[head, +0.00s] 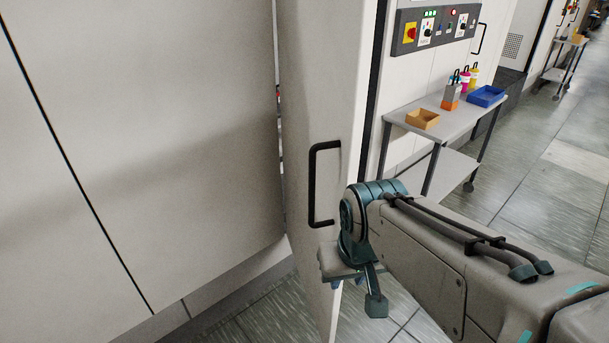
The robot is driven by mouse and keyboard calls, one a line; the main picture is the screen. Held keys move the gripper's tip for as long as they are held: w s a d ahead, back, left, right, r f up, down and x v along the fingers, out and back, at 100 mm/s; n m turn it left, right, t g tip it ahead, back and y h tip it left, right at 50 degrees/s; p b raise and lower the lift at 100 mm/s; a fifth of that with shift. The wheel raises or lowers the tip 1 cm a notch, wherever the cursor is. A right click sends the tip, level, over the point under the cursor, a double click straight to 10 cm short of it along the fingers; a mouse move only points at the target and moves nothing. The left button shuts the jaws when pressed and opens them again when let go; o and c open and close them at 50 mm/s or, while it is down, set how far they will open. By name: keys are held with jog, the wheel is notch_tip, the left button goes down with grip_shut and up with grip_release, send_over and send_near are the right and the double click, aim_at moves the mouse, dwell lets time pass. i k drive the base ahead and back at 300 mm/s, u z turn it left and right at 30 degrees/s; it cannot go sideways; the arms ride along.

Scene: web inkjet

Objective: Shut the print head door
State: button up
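The print head door (318,90) is a tall pale panel standing ajar in the head view, angled out from the pale cabinet front. A narrow dark gap runs along its left side, with small parts showing through. A black bar handle (314,185) is on its face near the right edge. My gripper (347,284) is below and to the right of the handle, overlapping the door's lower right edge in the picture. I cannot tell whether it touches the door. Its fingers are small and mostly hidden by the wrist, so their opening is unclear.
A control panel (408,36) is on the machine wall beyond the door. A wheeled table (455,122) to the right bears an orange tray (423,119), a blue bin (486,96) and several bottles. Tiled floor (545,190) is open at the right.

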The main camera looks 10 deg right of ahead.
aim_at(325, 47)
jog(key=z, duration=0.05)
jog(key=k, duration=0.2)
jog(key=u, duration=0.75)
jog(key=i, duration=0.6)
jog(key=z, duration=0.9)
